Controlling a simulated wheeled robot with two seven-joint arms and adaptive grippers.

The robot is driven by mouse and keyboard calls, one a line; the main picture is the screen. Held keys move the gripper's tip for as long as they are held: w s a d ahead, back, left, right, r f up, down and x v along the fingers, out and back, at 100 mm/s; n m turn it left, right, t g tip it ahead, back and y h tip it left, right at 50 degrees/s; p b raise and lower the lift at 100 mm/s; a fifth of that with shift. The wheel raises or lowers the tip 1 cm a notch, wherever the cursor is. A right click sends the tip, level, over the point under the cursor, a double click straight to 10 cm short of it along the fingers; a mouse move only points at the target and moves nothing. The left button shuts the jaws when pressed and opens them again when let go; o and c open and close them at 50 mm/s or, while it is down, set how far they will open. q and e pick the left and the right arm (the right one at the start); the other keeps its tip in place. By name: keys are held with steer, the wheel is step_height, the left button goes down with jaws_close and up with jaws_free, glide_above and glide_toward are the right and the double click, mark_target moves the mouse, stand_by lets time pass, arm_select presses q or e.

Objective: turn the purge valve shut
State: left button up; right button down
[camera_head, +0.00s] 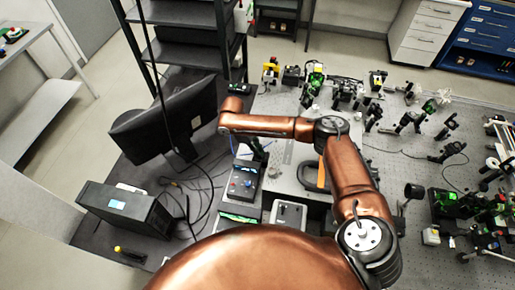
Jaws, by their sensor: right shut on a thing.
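My right arm reaches in from the lower right and bends left over the bench. My right gripper (257,150) is small and dark under the end of that arm, pointing down behind a black control box. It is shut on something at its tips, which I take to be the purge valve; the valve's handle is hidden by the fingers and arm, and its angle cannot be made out. My left gripper is out of view.
A monitor (165,118) and a black instrument (125,208) stand left, with loose cables between. Optics mounts crowd the perforated table (390,165) at right.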

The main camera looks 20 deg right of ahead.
steer(key=n+p, duration=0.1)
steer(key=n+t+p, duration=0.1)
steer(key=n+p, duration=0.2)
steer(key=p, duration=0.1)
steer(key=shift+s+r+n+t+h, duration=0.1)
steer(key=shift+r+n+t+h, duration=0.2)
steer(key=shift+f+n+t+p, duration=0.1)
steer(key=shift+n+t+p, duration=0.5)
steer(key=shift+n+p, duration=0.85)
steer(key=c, duration=1.9)
jaws_free()
steer(key=shift+f, duration=0.15)
steer(key=shift+s, duration=0.1)
steer(key=shift+a, duration=0.15)
steer(key=v, duration=1.2)
